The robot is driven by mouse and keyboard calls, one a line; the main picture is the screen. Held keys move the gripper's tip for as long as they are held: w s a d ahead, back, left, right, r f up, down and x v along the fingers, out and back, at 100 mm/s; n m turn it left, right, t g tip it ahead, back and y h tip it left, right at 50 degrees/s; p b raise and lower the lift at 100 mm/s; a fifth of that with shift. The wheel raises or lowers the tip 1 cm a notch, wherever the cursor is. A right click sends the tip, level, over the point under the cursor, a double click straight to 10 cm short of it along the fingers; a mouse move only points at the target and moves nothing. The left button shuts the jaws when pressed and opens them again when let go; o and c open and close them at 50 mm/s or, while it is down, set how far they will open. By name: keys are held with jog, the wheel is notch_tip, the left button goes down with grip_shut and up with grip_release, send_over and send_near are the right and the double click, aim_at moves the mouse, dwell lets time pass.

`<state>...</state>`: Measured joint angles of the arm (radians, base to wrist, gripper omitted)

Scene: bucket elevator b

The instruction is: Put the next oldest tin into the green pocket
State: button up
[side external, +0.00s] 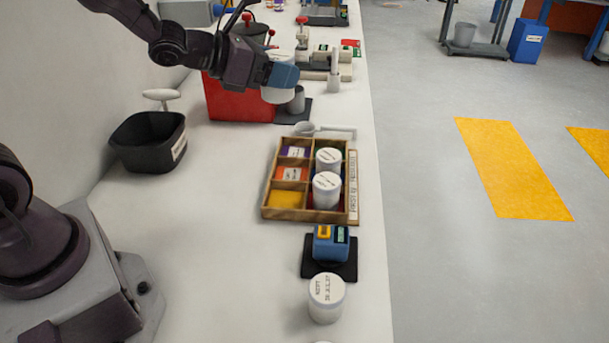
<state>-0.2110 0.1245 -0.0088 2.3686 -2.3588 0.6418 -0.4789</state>
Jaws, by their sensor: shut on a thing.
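My gripper (284,76), with a blue end, is shut on a white tin (276,95) at the upper middle. It holds the tin by a red box, away from the sorting tray; the tin's label is not visible. The wooden sorting tray (264,211) has coloured pockets. Two white lidded tins, one farther (328,156) and one nearer (326,188), stand in its right column. A sliver of the green pocket (344,149) shows at the far right, partly hidden by the farther tin. Another labelled white tin (326,297) stands on the counter in front.
A blue device (330,242) on a black pad stands between tray and front tin. A black bin (148,150) is at left. The red box (236,104) and a grey cup (296,100) are near my gripper. Counter left of the tray is clear.

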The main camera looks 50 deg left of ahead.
jog(key=w+a+f, duration=0.2)
jog(key=f, duration=0.4)
jog(key=w+a+f, duration=0.1)
jog(key=a+f, duration=0.2)
jog(key=f, duration=0.3)
jog(key=shift+m+h, duration=0.6)
jog(key=w+f, duration=0.3)
jog(key=w, duration=0.2)
jog(key=w+a+f, duration=0.1)
jog(key=w+f, duration=0.2)
jog(key=w, duration=0.2)
jog(key=w+f, duration=0.4)
jog(key=w, duration=0.1)
jog(key=shift+w+a, duration=0.2)
jog(key=shift+w, duration=0.1)
jog(key=shift+w+f, duration=0.35)
jog(key=shift+f, duration=1.5)
